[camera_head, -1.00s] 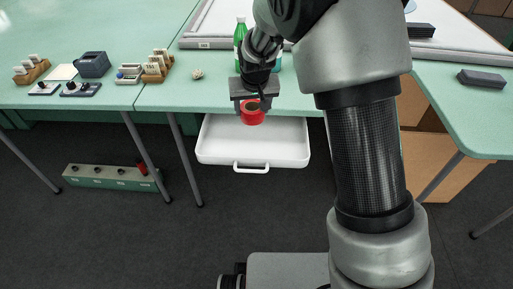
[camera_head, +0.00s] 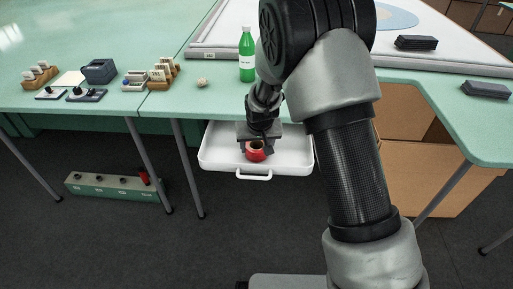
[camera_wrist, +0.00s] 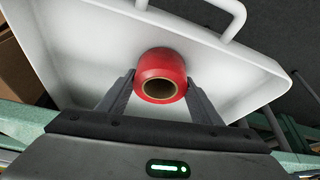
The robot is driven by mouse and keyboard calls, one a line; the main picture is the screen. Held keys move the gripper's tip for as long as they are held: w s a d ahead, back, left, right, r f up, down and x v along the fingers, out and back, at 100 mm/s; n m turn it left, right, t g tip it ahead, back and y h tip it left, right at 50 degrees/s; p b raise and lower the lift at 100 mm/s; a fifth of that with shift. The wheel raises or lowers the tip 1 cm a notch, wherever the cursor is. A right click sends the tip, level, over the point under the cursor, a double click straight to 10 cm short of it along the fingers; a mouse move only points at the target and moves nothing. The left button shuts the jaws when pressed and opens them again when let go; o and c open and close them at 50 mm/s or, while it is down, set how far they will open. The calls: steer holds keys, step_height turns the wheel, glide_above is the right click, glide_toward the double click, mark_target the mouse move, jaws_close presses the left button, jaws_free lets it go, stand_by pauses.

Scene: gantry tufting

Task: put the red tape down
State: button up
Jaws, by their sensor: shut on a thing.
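The red tape (camera_head: 256,152) is a short red roll with a tan core. My gripper (camera_head: 257,148) is shut on it, with one finger on each side. In the wrist view the red tape (camera_wrist: 160,76) sits between the fingertips of my gripper (camera_wrist: 160,84), over the floor of the white drawer. The white drawer (camera_head: 296,163) stands pulled out under the green table, with a handle on its front. The tape is at or inside the drawer's opening. I cannot tell whether it touches the drawer floor.
The green table (camera_head: 215,104) lies above the drawer. A green bottle (camera_head: 247,56) and a small beige ball (camera_head: 202,82) stand on it. Wooden holders (camera_head: 160,75) are further left. The drawer looks otherwise empty. A green box (camera_head: 110,187) with holes sits on the floor.

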steer(key=shift+f, duration=0.25)
steer(key=o, duration=1.1)
steer(key=shift+r, duration=0.1)
